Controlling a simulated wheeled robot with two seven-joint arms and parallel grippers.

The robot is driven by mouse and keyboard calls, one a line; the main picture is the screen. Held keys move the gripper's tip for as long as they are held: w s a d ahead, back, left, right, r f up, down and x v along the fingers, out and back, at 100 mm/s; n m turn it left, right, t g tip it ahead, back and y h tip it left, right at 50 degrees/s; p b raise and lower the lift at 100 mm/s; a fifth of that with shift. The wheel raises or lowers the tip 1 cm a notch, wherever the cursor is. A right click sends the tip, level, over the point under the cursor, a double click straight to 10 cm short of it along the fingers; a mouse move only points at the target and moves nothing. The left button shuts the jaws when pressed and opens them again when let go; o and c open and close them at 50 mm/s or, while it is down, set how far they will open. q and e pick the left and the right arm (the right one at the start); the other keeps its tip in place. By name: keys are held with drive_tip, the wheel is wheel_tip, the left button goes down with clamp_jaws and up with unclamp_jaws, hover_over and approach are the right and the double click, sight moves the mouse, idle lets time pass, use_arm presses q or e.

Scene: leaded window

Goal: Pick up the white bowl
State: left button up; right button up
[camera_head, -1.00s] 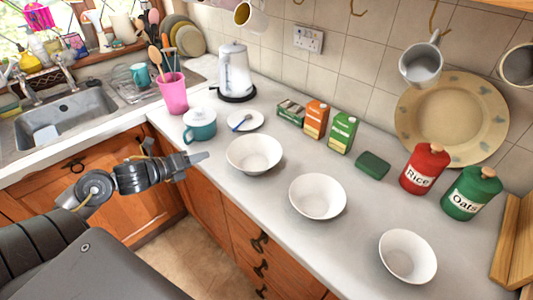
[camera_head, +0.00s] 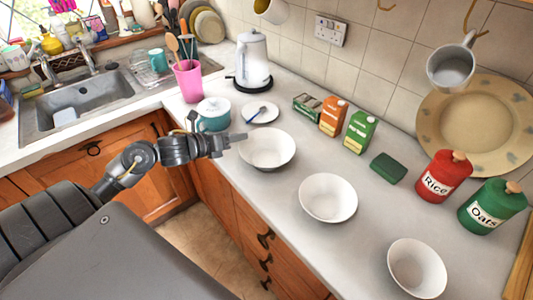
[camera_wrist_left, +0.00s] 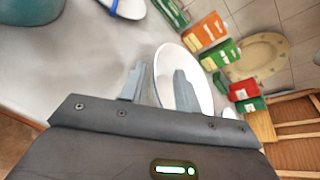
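Three white bowls stand upright in a row on the counter: the left bowl (camera_head: 267,150), the middle bowl (camera_head: 328,198) and the right bowl (camera_head: 416,268). My left gripper (camera_head: 240,138) is at the near-left rim of the left bowl, its tips overlapping that rim in the head view. In the left wrist view the two fingers (camera_wrist_left: 157,82) are apart, with nothing held. A white bowl (camera_wrist_left: 201,72) lies just beyond them there, its near edge showing between the fingers and partly hidden by the right one. I cannot tell whether they touch. My right gripper is not in view.
A teal lidded pot (camera_head: 213,114) and a small plate with a blue-handled utensil (camera_head: 260,112) stand close behind the gripper. Cartons (camera_head: 360,133), a green sponge-like block (camera_head: 388,168) and Rice (camera_head: 443,176) and Oats (camera_head: 490,207) jars line the back.

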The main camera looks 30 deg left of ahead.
sight(255, 134)
use_arm(q)
drive_tip(key=shift+w+d+p, duration=0.1)
drive_tip(key=shift+w+p, duration=0.2)
drive_tip(key=shift+w, duration=0.1)
drive_tip(key=p+x, duration=0.1)
drive_tip(key=x, duration=0.3)
drive_tip(key=shift+s+f, duration=0.1)
drive_tip(key=shift+f, duration=0.05)
drive_tip(key=shift+w+d+f+p, duration=0.15)
drive_tip(key=shift+w+f+p, duration=0.05)
drive_tip(key=shift+w+p, duration=0.1)
clamp_jaws()
